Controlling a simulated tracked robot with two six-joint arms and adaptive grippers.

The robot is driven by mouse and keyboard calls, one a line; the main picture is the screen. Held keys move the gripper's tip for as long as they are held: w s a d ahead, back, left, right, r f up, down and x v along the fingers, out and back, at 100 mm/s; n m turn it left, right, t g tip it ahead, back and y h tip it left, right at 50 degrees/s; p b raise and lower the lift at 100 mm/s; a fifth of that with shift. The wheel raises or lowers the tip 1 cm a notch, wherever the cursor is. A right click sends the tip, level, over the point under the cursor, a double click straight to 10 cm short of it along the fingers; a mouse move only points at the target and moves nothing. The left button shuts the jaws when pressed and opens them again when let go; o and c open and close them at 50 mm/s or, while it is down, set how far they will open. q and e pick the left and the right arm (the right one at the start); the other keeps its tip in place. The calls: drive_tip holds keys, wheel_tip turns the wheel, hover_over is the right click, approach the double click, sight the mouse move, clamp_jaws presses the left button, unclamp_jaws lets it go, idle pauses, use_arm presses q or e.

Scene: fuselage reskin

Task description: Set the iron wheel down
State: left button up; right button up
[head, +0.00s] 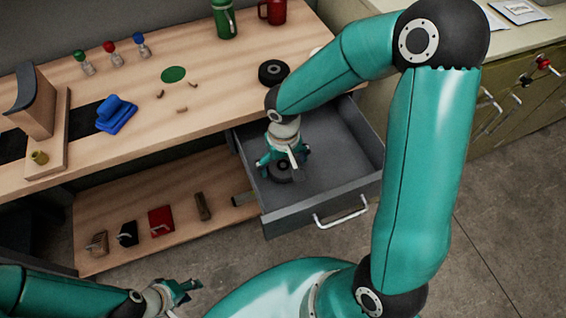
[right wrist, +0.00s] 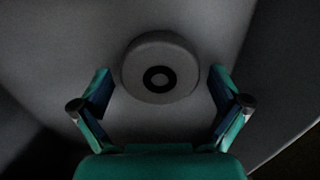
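A dark grey wheel (head: 282,172) lies in the open drawer, partly hidden under my right gripper (head: 284,162). In the right wrist view the wheel (right wrist: 134,68) is a round grey disc with a black ring at its centre, lying flat on the drawer floor. My right gripper (right wrist: 160,76) is open there, one finger on each side of the wheel, with a visible gap on both sides. Another wheel, black (head: 273,72), lies on the bench top by the back of the drawer. My left gripper (head: 180,291) looks open and empty at the lower left.
The grey drawer (head: 316,210) is pulled out of the bench (head: 210,115); its right part is bare. A lower shelf (head: 95,220) holds several small items, including a red one (head: 161,221). A blue block (head: 116,115) and a green disc (head: 173,74) are on the bench top.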

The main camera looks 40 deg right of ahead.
sight(283, 166)
drive_tip(key=shift+r, duration=0.2)
wheel_tip(283, 166, up, 12)
drive_tip(key=p, duration=0.2)
drive_tip(key=shift+p, duration=0.35)
drive_tip(key=shift+f, duration=0.1)
idle(0.4)
